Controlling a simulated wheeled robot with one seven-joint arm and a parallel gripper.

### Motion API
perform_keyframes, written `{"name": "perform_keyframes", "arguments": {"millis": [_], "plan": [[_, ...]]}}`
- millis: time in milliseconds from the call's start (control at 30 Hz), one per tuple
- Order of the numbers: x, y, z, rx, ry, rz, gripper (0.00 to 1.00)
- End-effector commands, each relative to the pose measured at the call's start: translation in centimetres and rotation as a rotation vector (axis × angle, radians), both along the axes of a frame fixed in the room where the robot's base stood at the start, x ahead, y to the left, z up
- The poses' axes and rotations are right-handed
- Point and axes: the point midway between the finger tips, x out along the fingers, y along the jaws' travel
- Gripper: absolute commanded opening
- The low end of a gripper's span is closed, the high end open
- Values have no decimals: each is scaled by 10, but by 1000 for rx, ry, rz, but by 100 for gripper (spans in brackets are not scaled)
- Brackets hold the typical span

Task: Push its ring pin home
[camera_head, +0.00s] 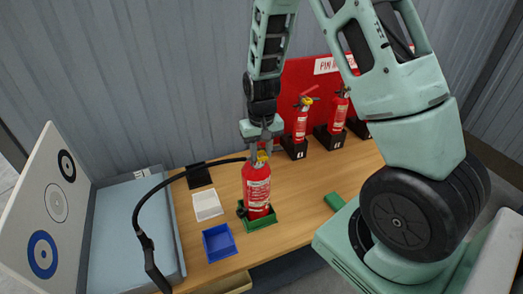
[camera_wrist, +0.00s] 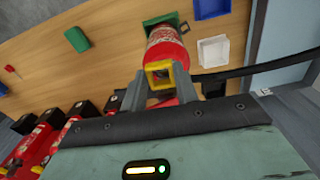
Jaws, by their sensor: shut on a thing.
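A red fire extinguisher (camera_head: 257,188) stands upright in a green holder (camera_head: 262,222) on the wooden bench. It also shows in the wrist view (camera_wrist: 165,45), seen from above. A yellow square ring (camera_wrist: 158,68) sits at its top, between my fingers. My gripper (camera_head: 262,143) points down over the extinguisher's head and is shut on the yellow ring. In the wrist view my two fingers (camera_wrist: 164,92) stand on either side of the ring. The pin's shaft and its hole are hidden, so I cannot tell how deep it sits.
A black hose (camera_head: 165,187) curves left from the extinguisher's head. A white tray (camera_head: 207,216) and a blue tray (camera_head: 217,256) lie left of it, a green block (camera_head: 335,201) right. Other extinguishers (camera_head: 301,122) stand in black stands behind. A target board (camera_head: 24,225) leans at far left.

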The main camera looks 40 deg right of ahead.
Motion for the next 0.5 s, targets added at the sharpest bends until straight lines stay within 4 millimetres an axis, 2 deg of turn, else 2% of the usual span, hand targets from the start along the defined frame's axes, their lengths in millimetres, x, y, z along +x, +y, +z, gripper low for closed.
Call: {"name": "perform_keyframes", "arguments": {"millis": [300,333,400,500], "plan": [[1,0,0,0,0,0,0],[1,0,0,0,0,0,38],[1,0,0,0,0,0,55],[1,0,0,0,0,0,55]]}}
